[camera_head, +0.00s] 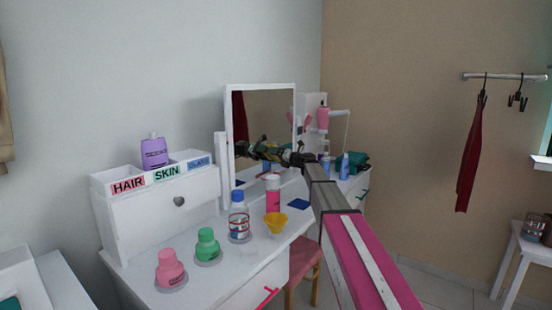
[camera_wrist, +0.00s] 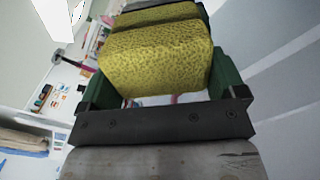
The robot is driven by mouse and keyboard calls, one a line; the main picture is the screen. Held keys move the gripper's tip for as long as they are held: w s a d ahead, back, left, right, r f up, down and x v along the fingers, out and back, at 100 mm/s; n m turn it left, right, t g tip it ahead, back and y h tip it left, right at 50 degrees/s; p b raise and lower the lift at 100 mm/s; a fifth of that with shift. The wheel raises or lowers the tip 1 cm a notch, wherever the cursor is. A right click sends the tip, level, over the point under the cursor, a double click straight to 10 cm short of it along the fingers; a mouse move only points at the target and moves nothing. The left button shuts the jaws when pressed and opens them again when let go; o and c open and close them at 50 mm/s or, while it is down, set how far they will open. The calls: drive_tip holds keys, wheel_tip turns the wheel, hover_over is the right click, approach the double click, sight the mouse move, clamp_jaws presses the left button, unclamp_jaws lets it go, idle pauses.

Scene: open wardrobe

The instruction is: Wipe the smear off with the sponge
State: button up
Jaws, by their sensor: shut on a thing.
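My gripper (camera_head: 294,158) reaches in front of the upright mirror (camera_head: 281,104) on the white dressing table. In the wrist view its green fingers are shut on a yellow, pitted sponge (camera_wrist: 155,62). A second yellow block with green beside it shows just beyond the sponge and looks like its reflection. The sponge is close to the glass; I cannot tell whether it touches. In the head view the sponge cannot be made out clearly, and the arm's reflection crosses the mirror. I cannot make out a smear; the arm covers part of the glass.
On the table (camera_head: 225,275) stand a pink bottle (camera_head: 170,268), a green bottle (camera_head: 207,245), a blue-capped bottle (camera_head: 239,215), a pink-and-white bottle (camera_head: 273,195) and a yellow cup (camera_head: 275,222). A white organizer (camera_head: 160,213) is at left. A stool (camera_head: 304,263) stands below.

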sight(248, 164)
drive_tip(key=shift+w+d, duration=0.95)
drive_tip(key=shift+w, duration=0.15)
drive_tip(key=shift+a, duration=0.1)
drive_tip(key=shift+s+a, duration=1.35)
drive_tip(key=shift+s, duration=0.05)
drive_tip(key=shift+s+a, duration=0.55)
drive_tip(key=shift+s, duration=0.15)
drive_tip(key=shift+s+a, duration=0.5)
drive_tip(key=shift+s, duration=0.2)
drive_tip(key=shift+s+a, duration=0.6)
drive_tip(key=shift+s, duration=0.3)
drive_tip(key=shift+s+a, duration=0.55)
drive_tip(key=shift+s, duration=0.4)
drive_tip(key=shift+s+a, duration=0.6)
drive_tip(key=shift+s, duration=0.3)
drive_tip(key=shift+s+a, duration=2.35)
drive_tip(key=shift+s, duration=0.15)
drive_tip(key=shift+s, duration=0.1)
